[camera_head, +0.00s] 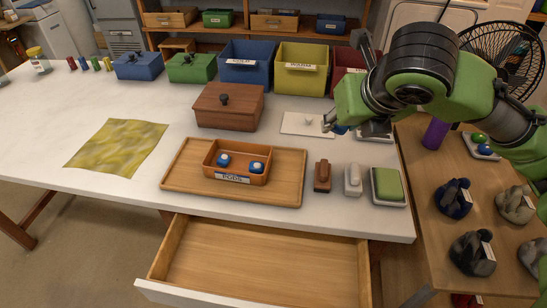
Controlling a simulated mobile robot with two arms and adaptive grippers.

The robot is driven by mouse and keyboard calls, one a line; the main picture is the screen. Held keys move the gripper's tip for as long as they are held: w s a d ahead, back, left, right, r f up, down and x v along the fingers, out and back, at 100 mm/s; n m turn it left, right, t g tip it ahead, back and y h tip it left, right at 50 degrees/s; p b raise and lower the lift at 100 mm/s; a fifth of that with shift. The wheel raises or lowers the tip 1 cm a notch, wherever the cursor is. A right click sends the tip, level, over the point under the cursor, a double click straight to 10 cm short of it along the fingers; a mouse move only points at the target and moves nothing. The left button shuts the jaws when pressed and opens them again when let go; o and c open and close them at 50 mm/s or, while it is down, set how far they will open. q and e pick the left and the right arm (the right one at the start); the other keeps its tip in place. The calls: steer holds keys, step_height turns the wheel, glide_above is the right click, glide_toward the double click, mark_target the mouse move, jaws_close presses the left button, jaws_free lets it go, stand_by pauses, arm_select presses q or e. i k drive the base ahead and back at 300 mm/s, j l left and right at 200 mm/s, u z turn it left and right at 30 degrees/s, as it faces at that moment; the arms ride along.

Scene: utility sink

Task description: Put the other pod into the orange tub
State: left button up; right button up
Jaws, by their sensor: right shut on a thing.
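The orange tub (239,180), labelled PODS, stands on a wooden tray (180,173) on the white table. Two blue pods with pale tops lie in it, a left pod (224,159) and a right pod (257,167). My right gripper (333,124) reaches in from the right, above the table beside a white board. It is shut on a small blue thing (341,130), mostly hidden by the fingers, whose colour matches the pods. My left gripper is not in view.
A white board (291,125) with a knob and a brown lidded box (229,107) stand behind the tray. Brown (322,177) and white (353,180) blocks and a green-topped dish (388,185) stand at right. An empty drawer (260,265) is open in front.

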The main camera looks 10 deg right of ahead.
mark_target(239, 165)
steer(key=l+u, duration=0.9)
steer(key=u, duration=0.55)
